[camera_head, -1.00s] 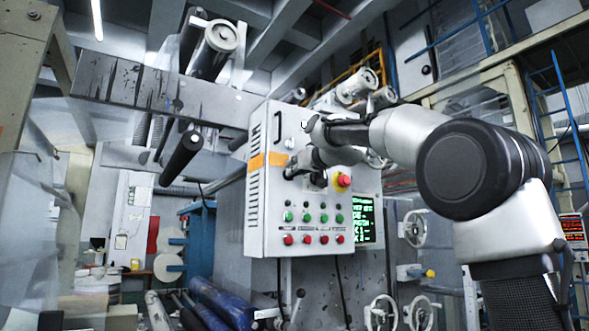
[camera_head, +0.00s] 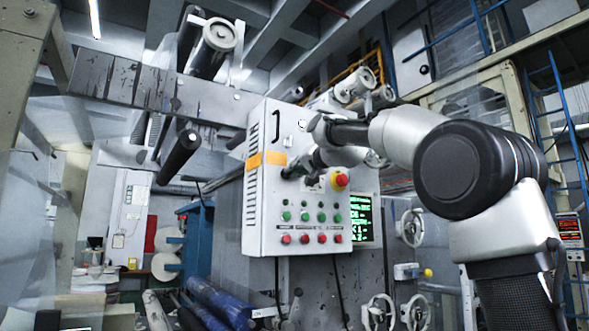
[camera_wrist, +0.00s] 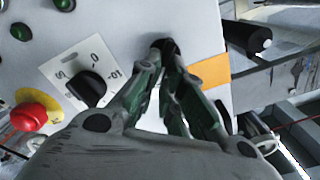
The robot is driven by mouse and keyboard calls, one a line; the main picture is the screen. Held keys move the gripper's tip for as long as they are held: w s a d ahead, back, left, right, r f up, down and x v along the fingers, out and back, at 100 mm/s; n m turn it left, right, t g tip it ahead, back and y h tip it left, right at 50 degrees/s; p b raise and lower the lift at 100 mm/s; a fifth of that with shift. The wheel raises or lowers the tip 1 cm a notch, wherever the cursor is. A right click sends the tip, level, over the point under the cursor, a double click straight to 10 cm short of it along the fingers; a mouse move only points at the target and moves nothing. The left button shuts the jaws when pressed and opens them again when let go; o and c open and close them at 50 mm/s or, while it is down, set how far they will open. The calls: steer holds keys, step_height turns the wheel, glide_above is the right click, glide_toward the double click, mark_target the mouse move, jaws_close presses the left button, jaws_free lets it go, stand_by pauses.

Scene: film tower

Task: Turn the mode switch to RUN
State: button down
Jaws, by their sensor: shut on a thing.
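A light grey control box (camera_head: 269,215) carries the switches. My gripper (camera_wrist: 164,48) is shut on a small dark knob (camera_wrist: 165,43) on the panel face. The fingers hide most of this knob, so its setting cannot be read. In the head view my gripper (camera_head: 289,172) touches the panel beside the orange stripe. Next to it is a second black rotary knob (camera_wrist: 88,86) on a white plate with marks that look like numbers. No RUN label is legible in either view.
A red emergency button on a yellow ring (camera_head: 340,180) sits right of my gripper and shows in the wrist view (camera_wrist: 32,115). Green buttons (camera_head: 303,216) and red buttons (camera_head: 304,238) line the lower panel. A green-text screen (camera_head: 361,218) stands behind the box's right edge.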

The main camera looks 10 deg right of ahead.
steer(key=shift+f+m, duration=0.1)
steer(key=shift+m, duration=0.4)
steer(key=c, duration=1.6)
jaws_free()
steer(key=shift+o, duration=0.2)
steer(key=v, duration=1.2)
